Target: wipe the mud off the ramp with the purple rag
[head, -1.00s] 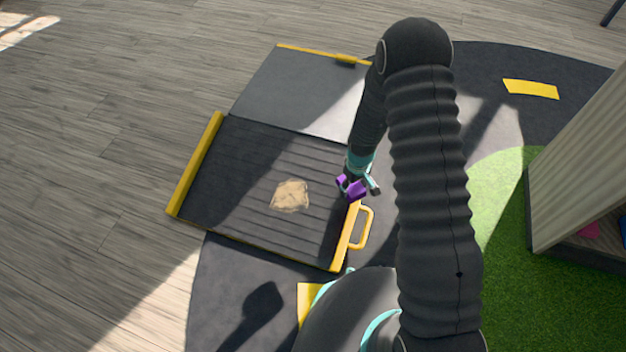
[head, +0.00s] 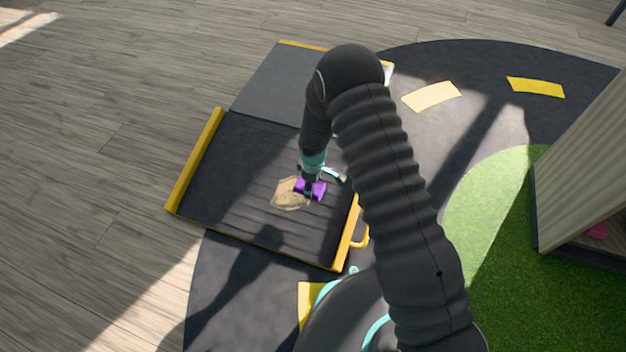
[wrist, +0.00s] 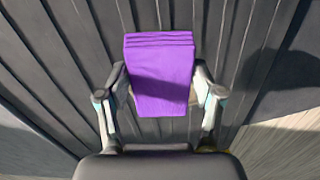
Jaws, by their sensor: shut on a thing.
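The purple rag (head: 316,190) is held at the end of my arm in the head view. It hangs as a folded purple block between the fingers in the wrist view (wrist: 160,75). My gripper (wrist: 160,92) is shut on the rag. The ramp (head: 240,160) is a dark ribbed panel with yellow edges. The tan mud patch (head: 287,195) lies on the ramp's ribs, and the rag overlaps its right part in the head view. I cannot tell whether the rag touches the ramp. In the wrist view the rag hides most of what lies beneath it.
A yellow handle (head: 360,238) sticks out at the ramp's right edge. A flat grey panel (head: 275,88) adjoins its far side. A pale ribbed cabinet (head: 585,165) stands on green turf (head: 500,260) at the right. The wooden floor (head: 90,140) at left is clear.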

